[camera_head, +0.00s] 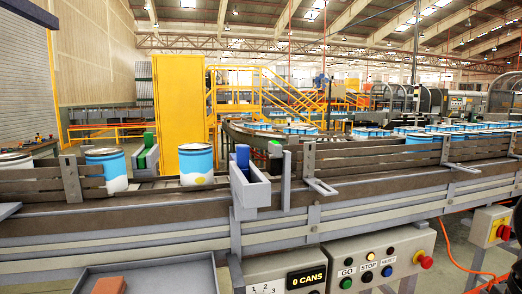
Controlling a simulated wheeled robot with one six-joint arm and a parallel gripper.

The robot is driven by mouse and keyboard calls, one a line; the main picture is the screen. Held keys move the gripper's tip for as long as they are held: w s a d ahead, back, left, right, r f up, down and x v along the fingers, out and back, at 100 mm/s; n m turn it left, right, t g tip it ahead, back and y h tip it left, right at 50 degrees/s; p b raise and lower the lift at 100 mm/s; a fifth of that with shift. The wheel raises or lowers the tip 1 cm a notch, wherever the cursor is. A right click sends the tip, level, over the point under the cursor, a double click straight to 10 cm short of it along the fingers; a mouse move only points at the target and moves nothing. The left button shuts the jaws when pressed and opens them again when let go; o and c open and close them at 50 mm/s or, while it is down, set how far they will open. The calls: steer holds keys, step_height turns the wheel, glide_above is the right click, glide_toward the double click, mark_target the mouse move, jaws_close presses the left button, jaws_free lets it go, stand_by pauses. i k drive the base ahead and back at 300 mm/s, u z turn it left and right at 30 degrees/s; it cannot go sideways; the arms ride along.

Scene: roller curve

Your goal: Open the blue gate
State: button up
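The blue gate (242,158) is a small upright blue piece at the middle of the conveyor. It stands at the far end of a grey channel-shaped bracket (250,189) that reaches toward me over the near rail. The lower part of the blue piece is hidden by the bracket, so I cannot tell how far it reaches across the belt. A blue and white can (196,164) stands on the belt just left of it, with a small gap.
In front are a grey tray (165,279) with an orange block (109,285) and a control panel (371,262) with buttons.

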mark_target(241, 158)
steer(key=z, duration=0.15)
steer(key=k, duration=0.25)
steer(key=u, duration=0.85)
steer(key=i, duration=0.5)
steer(key=z, duration=0.05)
